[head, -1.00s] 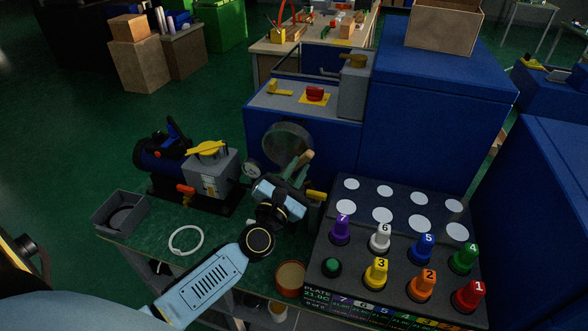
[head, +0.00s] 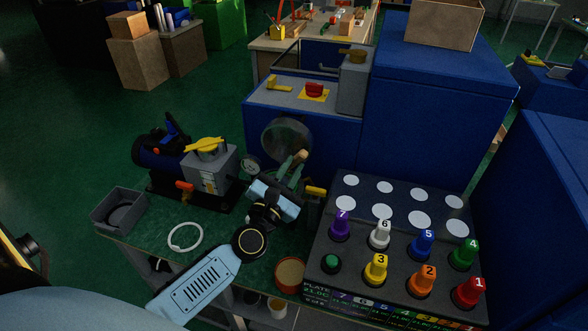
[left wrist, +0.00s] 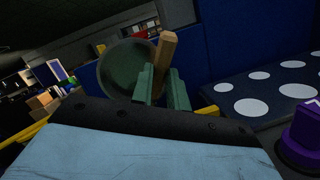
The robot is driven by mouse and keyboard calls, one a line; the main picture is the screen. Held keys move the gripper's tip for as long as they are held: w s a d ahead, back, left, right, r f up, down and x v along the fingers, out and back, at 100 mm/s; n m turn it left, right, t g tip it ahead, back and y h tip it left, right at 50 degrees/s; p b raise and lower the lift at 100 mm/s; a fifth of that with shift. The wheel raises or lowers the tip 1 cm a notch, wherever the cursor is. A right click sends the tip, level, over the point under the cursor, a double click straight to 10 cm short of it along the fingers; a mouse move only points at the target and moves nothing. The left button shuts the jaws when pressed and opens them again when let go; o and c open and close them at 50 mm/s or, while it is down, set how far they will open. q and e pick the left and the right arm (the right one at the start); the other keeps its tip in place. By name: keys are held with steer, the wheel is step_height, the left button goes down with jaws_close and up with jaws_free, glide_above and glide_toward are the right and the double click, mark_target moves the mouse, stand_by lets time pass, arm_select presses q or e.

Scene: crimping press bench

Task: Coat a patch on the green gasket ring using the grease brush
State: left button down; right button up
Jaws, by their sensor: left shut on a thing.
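My left gripper (head: 290,171) has green fingers shut on a wooden handle, which looks like the grease brush (head: 299,156), held above the back of the bench. In the left wrist view the brush handle (left wrist: 166,50) sticks up, tilted, between the fingers (left wrist: 163,88); its bristles are hidden. A pale, whitish ring (head: 186,237) lies flat on the green bench at left, well apart from the gripper; I see no clearly green gasket ring. A round tin with a tan inside (head: 290,272) stands near the front edge. My right gripper is out of view.
A grey bin (head: 119,210) sits at the bench's left end. A grey and blue machine (head: 208,170) stands behind the ring. A panel of numbered coloured knobs (head: 395,250) fills the right. A blue cabinet (head: 432,120) rises behind.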

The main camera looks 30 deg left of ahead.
arm_select(q)
steer(key=shift+d, duration=0.35)
steer(key=shift+a, duration=0.45)
steer(key=shift+d, duration=0.5)
steer(key=shift+a, duration=0.55)
steer(key=shift+d, duration=0.55)
steer(key=shift+a, duration=0.5)
steer(key=shift+w+d, duration=0.1)
steer(key=shift+d, duration=0.45)
step_height(320, 180, up, 6)
steer(key=p, duration=0.5)
